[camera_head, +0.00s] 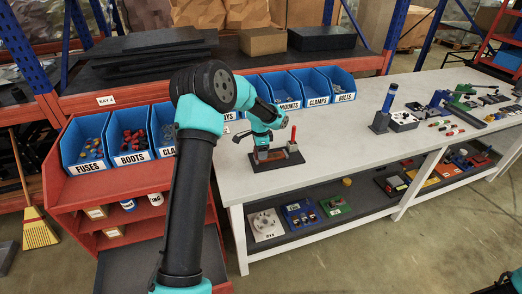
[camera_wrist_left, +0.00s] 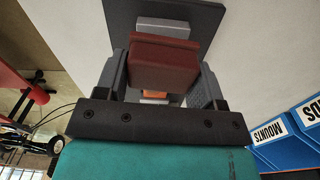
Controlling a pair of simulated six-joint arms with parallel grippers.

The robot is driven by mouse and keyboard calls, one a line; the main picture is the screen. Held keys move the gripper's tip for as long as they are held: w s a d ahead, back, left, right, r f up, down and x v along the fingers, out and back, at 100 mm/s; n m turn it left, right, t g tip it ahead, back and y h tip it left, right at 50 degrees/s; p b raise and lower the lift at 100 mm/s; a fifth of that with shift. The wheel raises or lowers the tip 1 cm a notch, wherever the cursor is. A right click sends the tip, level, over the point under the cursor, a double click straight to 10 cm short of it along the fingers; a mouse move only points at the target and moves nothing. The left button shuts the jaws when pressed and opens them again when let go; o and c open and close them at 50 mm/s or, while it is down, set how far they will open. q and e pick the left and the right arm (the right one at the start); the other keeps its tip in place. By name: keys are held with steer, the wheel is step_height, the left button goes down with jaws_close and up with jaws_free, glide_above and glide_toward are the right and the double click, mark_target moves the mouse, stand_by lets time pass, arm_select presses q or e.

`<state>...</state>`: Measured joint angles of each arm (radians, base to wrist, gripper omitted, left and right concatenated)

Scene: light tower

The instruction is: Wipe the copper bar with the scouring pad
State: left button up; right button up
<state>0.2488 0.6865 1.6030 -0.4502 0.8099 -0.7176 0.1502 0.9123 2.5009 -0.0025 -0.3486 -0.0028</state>
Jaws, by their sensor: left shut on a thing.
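My left gripper (camera_head: 262,146) is over a dark base board (camera_head: 280,161) on the white bench. In the left wrist view its fingers (camera_wrist_left: 160,78) are shut on a reddish-brown block (camera_wrist_left: 165,62), which looks like the scouring pad. A small orange patch (camera_wrist_left: 155,95) shows below the pad. The pad hides most of what lies under it, so contact cannot be told. My right gripper is out of view.
A red upright piece (camera_head: 293,139) stands on the board's right side. Blue bins (camera_head: 317,87) line the bench's back edge. A blue-topped post (camera_head: 388,100) stands to the right. The bench top between is clear.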

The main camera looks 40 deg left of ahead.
mark_target(285, 153)
arm_select(q)
steer(key=shift+f, duration=0.8)
stand_by(0.4)
steer(key=shift+w+d+r, duration=0.1)
steer(key=shift+w+d, duration=1.05)
steer(key=shift+w, duration=0.25)
steer(key=shift+w+d, duration=1.1)
steer(key=shift+w, duration=0.25)
steer(key=shift+w+d, duration=0.1)
steer(key=shift+w+d+f, duration=0.25)
steer(key=shift+w+d, duration=0.85)
steer(key=shift+w, duration=0.2)
